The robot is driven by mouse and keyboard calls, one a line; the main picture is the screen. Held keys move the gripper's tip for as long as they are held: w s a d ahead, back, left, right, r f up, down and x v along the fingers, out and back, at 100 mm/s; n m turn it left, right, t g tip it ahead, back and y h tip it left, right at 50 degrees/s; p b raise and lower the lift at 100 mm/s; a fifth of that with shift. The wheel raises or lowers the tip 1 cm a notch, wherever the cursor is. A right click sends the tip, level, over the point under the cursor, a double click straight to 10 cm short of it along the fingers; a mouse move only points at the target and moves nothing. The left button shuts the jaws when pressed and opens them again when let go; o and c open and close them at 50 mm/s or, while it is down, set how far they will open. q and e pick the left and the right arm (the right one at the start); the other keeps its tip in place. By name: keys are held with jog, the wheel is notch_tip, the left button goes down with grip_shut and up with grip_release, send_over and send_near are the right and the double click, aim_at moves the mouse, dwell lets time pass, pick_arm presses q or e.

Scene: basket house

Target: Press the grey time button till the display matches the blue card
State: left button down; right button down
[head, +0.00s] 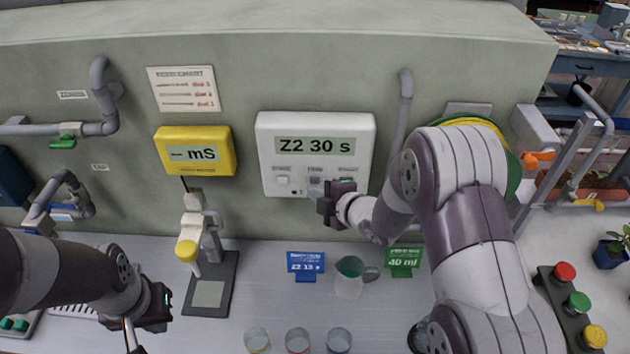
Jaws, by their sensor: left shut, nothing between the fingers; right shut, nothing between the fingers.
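The white control box (314,125) hangs on the wall, and its display (315,146) reads "Z2 30 s". Small buttons sit in a row below the display: a pale one (283,181) at left and a grey one (315,181) in the middle. My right gripper (330,206) is shut at the box's lower edge, right of the middle, and partly hides the row's right end. I cannot tell whether it touches a button. The blue card (305,263) stands on the counter below the box; its small text seems to read "Z2 13 s". My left gripper (160,306) is shut, low at left.
A yellow meter (195,151) showing "mS" hangs left of the box, above a probe stand (208,285). A jug (349,278) stands between the blue card and a green "40 ml" card (404,262). Several glasses line the front. Pipes run along the wall.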

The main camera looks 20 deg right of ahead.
jog(key=shift+w, duration=0.15)
dwell(0.7)
jog(key=shift+w+d, duration=0.1)
jog(key=shift+w, duration=0.15)
jog(key=shift+w+d+b, duration=0.15)
jog(key=shift+w+b, duration=0.15)
jog(key=shift+w, duration=0.1)
dwell(0.6)
dwell(0.3)
jog(key=shift+s+a, duration=0.25)
jog(key=shift+s, duration=0.55)
jog(key=s, duration=0.2)
jog(key=s+a+b, duration=0.1)
jog(key=s, duration=0.1)
jog(key=shift+s+a, duration=0.2)
jog(key=shift+s, duration=0.2)
